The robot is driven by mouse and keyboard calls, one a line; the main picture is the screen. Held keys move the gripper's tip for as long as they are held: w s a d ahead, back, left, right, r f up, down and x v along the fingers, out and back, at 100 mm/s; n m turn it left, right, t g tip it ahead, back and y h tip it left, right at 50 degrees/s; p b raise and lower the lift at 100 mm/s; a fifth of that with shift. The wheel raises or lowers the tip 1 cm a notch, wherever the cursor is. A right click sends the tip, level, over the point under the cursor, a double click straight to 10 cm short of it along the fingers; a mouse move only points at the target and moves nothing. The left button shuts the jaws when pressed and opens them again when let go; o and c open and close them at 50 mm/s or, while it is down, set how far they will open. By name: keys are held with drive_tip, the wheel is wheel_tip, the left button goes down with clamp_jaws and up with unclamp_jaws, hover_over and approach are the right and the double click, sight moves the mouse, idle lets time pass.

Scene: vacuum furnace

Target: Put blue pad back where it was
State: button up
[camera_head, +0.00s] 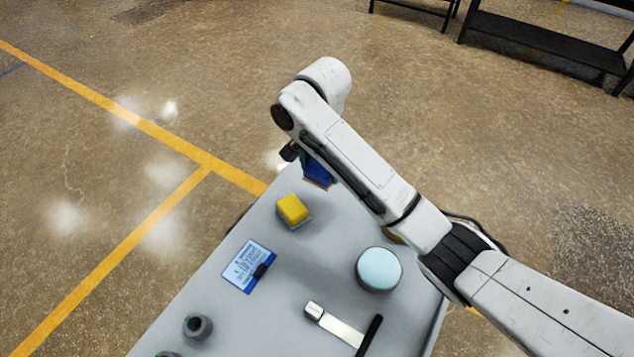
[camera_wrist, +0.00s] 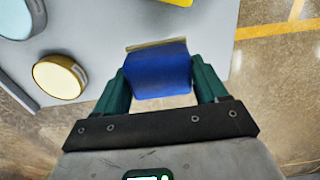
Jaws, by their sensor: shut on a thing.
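The blue pad (camera_wrist: 157,74) is held between the two green fingers of my gripper (camera_wrist: 157,85) in the wrist view. A thin tan edge shows along its far side. In the head view the blue pad (camera_head: 317,173) hangs from my gripper (camera_head: 303,163) near the far end of the grey table (camera_head: 233,317), partly hidden by my arm. I cannot tell how high it is above the table. The wrist view shows floor below and around the near part of the pad.
A yellow sponge-like block (camera_head: 292,209) stands on the table close to the pad. A blue clipboard (camera_head: 248,266), a round pale-blue-topped item (camera_head: 379,268), a flat-bladed tool (camera_head: 343,331) and a dark grey round piece (camera_head: 198,326) also lie there. A round cream-topped item (camera_wrist: 59,77) is partly hidden by my arm.

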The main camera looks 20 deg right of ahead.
sight(318, 166)
drive_tip(key=w+f, duration=0.3)
drive_tip(key=shift+d+f, duration=0.15)
drive_tip(key=shift+d, duration=0.1)
drive_tip(key=shift+w+d+f, duration=0.1)
drive_tip(key=shift+w+f, duration=0.35)
drive_tip(key=shift+f, duration=0.2)
drive_tip(key=shift+f+p, duration=0.45)
drive_tip(key=shift+f, duration=1.05)
drive_tip(key=o, duration=0.9)
drive_tip(key=shift+o, duration=0.2)
drive_tip(key=shift+r, duration=0.1)
wheel_tip(318, 166, up, 12)
drive_tip(key=shift+p, duration=0.3)
